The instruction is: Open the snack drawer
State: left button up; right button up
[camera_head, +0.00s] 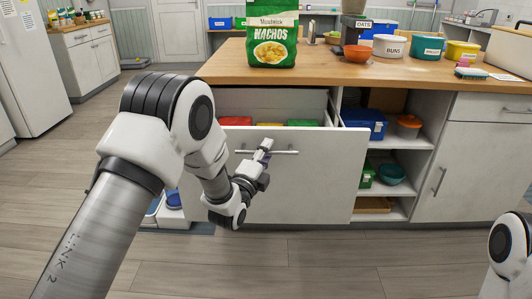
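The snack drawer (310,185) is a wide white drawer under the wooden counter. It stands pulled out from the cabinet, and red, yellow and green packs (300,123) show inside behind its front. A long metal bar handle (288,152) runs across the upper part of its front. My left gripper (265,147) is at the left half of this handle, with its fingers around the bar and seemingly shut on it. My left arm hides the left part of the drawer. My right gripper is out of view; only a piece of my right arm shows at the lower right.
A green nachos bag (272,40) stands on the counter (330,68). Bowls and tubs stand at its right. Open shelves (408,142) with a blue box (365,122) and bowls lie right of the drawer. The floor (330,260) in front is clear.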

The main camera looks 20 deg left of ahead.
pick_arm(q)
jog(key=v, duration=1.2)
jog(key=shift+f, duration=0.15)
jog(key=s+f+n+g, duration=0.1)
jog(key=s+f+g, duration=0.35)
jog(key=f, duration=1.15)
jog(key=s+a+f+n+g+y, duration=0.2)
jog(key=s+f+n+g, duration=0.9)
jog(key=s+f, duration=0.85)
jog(key=s+n+g, duration=0.4)
jog(key=s+n, duration=0.3)
jog(key=s, duration=0.2)
notch_tip(320, 180, up, 22)
jog(key=n+p, duration=0.1)
jog(key=p, duration=2)
jog(key=shift+s+a+n, duration=0.2)
jog(key=shift+s+n, duration=0.1)
